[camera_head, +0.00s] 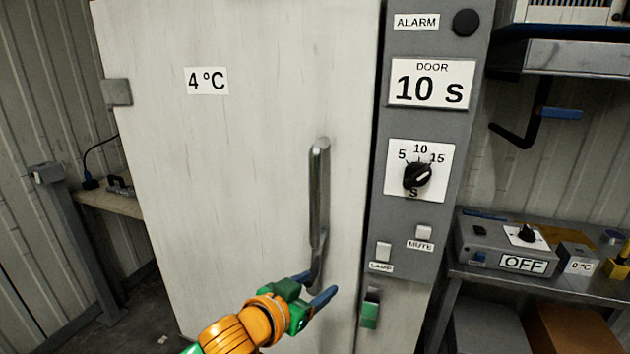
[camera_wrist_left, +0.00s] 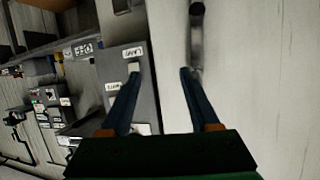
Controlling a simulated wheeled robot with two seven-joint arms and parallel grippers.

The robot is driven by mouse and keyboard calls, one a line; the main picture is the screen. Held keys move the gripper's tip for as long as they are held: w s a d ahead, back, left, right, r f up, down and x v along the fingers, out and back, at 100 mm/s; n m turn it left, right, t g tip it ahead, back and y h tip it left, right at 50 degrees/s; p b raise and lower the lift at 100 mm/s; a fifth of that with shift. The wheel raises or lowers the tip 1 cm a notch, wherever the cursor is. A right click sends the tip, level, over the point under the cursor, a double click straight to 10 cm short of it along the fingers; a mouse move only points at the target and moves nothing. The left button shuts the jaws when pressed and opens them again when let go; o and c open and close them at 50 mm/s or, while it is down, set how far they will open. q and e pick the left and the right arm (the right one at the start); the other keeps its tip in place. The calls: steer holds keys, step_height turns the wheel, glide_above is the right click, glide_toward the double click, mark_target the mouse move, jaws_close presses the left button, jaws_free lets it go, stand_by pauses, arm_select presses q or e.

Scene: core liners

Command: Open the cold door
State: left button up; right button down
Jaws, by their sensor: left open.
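The cold door (camera_head: 240,150) is a large white panel marked 4 °C. It looks shut against the grey control column on its right. Its vertical grey metal handle (camera_head: 319,190) is near the door's right edge. My left gripper (camera_head: 318,284), with blue fingers, is open at the handle's lower end. In the left wrist view the open fingers (camera_wrist_left: 162,88) point toward the door, and the handle (camera_wrist_left: 197,35) lies ahead of the right-hand finger, not clearly between the two. I cannot tell whether a finger touches it. My right gripper is out of view.
The control column (camera_head: 376,215) carries a dial, lamp and mute buttons and a DOOR 10 s sign. A small green part (camera_head: 370,310) is below it. A metal bench (camera_head: 560,285) with boxes stands at right. A wooden shelf (camera_head: 110,203) and post are at left.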

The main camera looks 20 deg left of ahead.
mark_target(312, 178)
arm_select(q)
steer(key=w+a+r+t, duration=0.1)
steer(key=r, duration=0.4)
steer(key=w+a+r+t, duration=0.1)
steer(key=a+r, duration=0.1)
steer(key=r, duration=0.4)
steer(key=w+a+r+n+t, duration=0.1)
steer(key=w+a+r+t, duration=0.1)
steer(key=r, duration=0.4)
steer(key=shift+w+r, duration=0.1)
steer(key=p+x, duration=0.3)
steer(key=x, duration=0.3)
steer(key=shift+w+d+r, duration=0.15)
steer(key=shift+w+d, duration=0.05)
steer(key=shift+d, duration=0.05)
steer(key=shift+w, duration=0.2)
jaws_close()
